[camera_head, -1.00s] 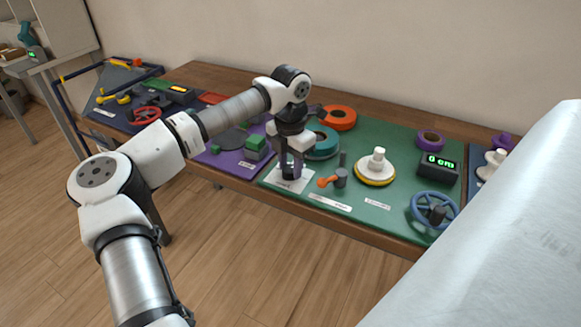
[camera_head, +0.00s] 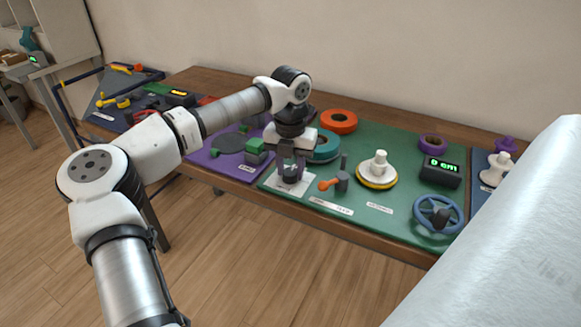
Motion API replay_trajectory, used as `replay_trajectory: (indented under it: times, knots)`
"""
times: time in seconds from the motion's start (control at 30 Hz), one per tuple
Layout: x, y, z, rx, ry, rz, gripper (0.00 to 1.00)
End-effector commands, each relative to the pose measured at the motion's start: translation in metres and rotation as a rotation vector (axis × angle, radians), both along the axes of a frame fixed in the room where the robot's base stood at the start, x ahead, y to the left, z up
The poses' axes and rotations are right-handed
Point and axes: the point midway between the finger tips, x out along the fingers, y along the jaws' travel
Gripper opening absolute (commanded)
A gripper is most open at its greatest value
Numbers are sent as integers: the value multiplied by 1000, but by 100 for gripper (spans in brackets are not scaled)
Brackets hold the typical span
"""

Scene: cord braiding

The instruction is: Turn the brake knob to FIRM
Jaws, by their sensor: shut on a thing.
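The brake knob (camera_head: 289,176) is a dark knob on a white plate (camera_head: 296,189) at the front left of the green mat (camera_head: 345,235). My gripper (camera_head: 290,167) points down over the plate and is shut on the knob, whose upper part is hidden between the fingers. The lettering on the plate, FIRM included, is too small to read, so I cannot tell the knob's setting.
An orange-handled lever (camera_head: 329,184) stands just right of the plate. A teal spool (camera_head: 326,147), an orange ring (camera_head: 338,121), a white-and-yellow spool (camera_head: 377,172), a display box (camera_head: 440,171) and a blue handwheel (camera_head: 438,214) share the mat. A purple mat lies left. White cloth (camera_head: 510,245) covers the right foreground.

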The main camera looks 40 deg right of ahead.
Motion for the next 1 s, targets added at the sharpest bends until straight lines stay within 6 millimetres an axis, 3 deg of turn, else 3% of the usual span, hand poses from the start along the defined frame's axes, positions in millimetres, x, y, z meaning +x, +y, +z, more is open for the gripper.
replay_trajectory:
  times: [0.27,0.3,0.43,0.77,1.0]
  knots:
    - [0,1,0,2,0,0,11]
    - [0,1,0,2,0,0,38]
    - [0,0,0,2,0,0,55]
    - [0,0,2,1,-1,-1,56]
    - [0,-1,37,-1,-3,1,56]
